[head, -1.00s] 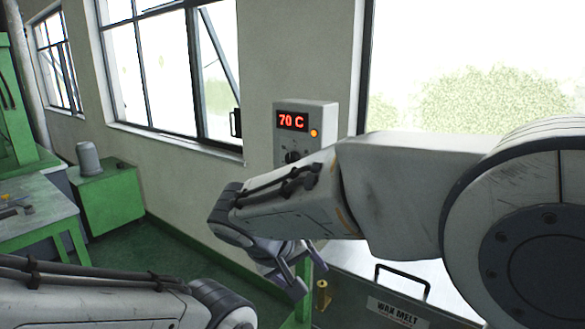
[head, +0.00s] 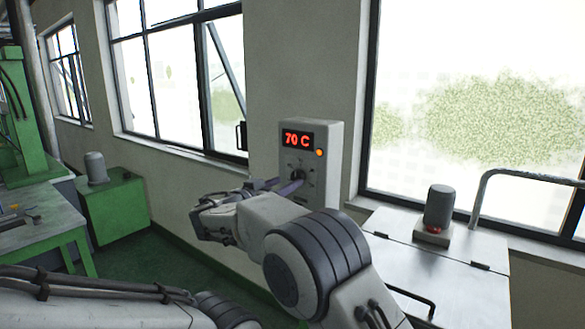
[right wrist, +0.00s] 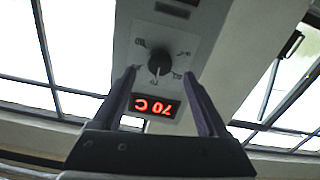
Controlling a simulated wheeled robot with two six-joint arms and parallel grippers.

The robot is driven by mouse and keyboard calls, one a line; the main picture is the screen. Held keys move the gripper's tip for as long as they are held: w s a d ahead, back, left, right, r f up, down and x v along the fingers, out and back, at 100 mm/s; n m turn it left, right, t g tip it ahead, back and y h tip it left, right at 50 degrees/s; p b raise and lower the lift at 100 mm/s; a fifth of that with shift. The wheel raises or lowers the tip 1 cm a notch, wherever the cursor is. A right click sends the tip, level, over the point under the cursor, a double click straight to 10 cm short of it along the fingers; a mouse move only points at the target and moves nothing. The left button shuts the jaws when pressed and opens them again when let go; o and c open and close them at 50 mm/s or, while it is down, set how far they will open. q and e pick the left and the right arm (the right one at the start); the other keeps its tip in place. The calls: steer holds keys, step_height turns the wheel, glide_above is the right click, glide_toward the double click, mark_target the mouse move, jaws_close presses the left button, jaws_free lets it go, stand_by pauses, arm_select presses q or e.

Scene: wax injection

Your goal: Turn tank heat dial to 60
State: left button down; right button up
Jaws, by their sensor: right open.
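The heat dial (head: 297,176) is a dark round knob on the grey control box (head: 333,163) fixed to the wall. The red display (head: 298,139) above it reads 70 C, with an orange lamp beside it. In the right wrist view the box is upside down, with the dial (right wrist: 159,62) ringed by small marks. My right gripper (head: 278,186) is open and empty, close in front of the dial. Its two fingers (right wrist: 160,76) show on either side of the dial in the wrist view; I cannot tell whether they touch it. My left gripper is out of view.
A metal tank lid (head: 440,262) with a dark motor (head: 439,207) and a curved pipe (head: 480,190) stands right of the box. Windows lie on both sides of the box. A green cabinet (head: 115,212) and a workbench (head: 45,228) stand at the left.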

mark_target(296, 178)
steer(key=p+x, duration=0.2)
steer(key=x, duration=0.1)
steer(key=shift+w+d+r+p, duration=0.1)
steer(key=shift+w+r+p, duration=0.1)
steer(key=shift+p, duration=0.1)
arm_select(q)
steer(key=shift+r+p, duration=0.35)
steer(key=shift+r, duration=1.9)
arm_select(e)
steer(key=shift+w+d+f, duration=0.25)
steer(key=shift+w+d, duration=0.05)
steer(key=shift+w, duration=0.1)
